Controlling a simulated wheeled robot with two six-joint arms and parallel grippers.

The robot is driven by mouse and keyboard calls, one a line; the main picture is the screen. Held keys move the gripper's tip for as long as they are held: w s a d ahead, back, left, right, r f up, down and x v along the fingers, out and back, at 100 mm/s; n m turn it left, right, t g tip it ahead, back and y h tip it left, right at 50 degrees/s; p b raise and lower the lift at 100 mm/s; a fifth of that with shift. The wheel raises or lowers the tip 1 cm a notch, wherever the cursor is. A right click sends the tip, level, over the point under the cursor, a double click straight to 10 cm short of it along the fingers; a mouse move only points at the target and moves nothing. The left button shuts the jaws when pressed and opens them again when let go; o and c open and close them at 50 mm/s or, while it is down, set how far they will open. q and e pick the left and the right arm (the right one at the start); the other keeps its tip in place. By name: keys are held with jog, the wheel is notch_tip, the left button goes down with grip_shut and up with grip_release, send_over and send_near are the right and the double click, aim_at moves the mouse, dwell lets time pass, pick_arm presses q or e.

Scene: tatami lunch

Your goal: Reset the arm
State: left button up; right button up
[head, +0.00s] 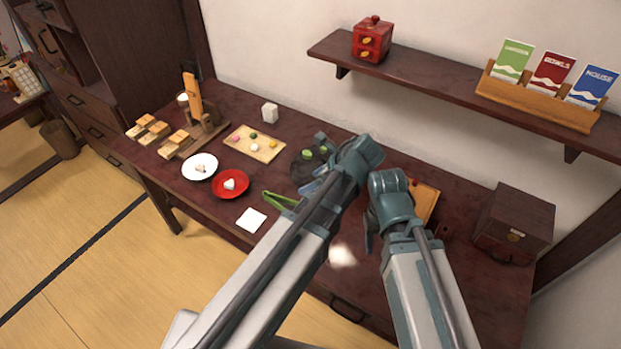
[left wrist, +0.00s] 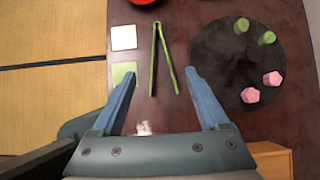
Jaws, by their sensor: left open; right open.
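My left gripper (head: 312,188) is over the dark red table (head: 330,262), near the dark round plate. In the left wrist view its two blue fingers (left wrist: 163,84) are spread wide with nothing held between them. Green tongs (left wrist: 155,75) lie on the table beyond and between the fingertips; they also show in the head view (head: 275,198). My right gripper (head: 372,232) is to the right of the left one, over the table, mostly hidden by its own wrist. It is open, and I see nothing held in it.
The dark round plate (left wrist: 225,75) bears green and pink pieces. A white square (left wrist: 123,37) and a green square (left wrist: 122,72) lie left of the tongs. A red plate (head: 230,191), a white plate (head: 199,174) and a wooden board (head: 268,157) stand farther left. A brown box (head: 520,222) is at right.

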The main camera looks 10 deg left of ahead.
dwell(0.5)
pick_arm(q)
jog(key=s+a+f+n+g+h, duration=0.1)
jog(key=s+f+n+h, duration=0.15)
jog(key=n, duration=0.85)
jog(key=s+a+f+n+g+h, duration=0.15)
jog(key=s+n+h, duration=0.25)
jog(key=n, duration=0.6)
jog(key=s+d+m, duration=0.3)
jog(key=s+d, duration=0.3)
jog(key=d, duration=0.4)
jog(key=shift+s+d+f+y, duration=0.15)
jog(key=shift+s+d+y, duration=0.05)
jog(key=shift+d+y, duration=0.15)
jog(key=shift+w, duration=0.1)
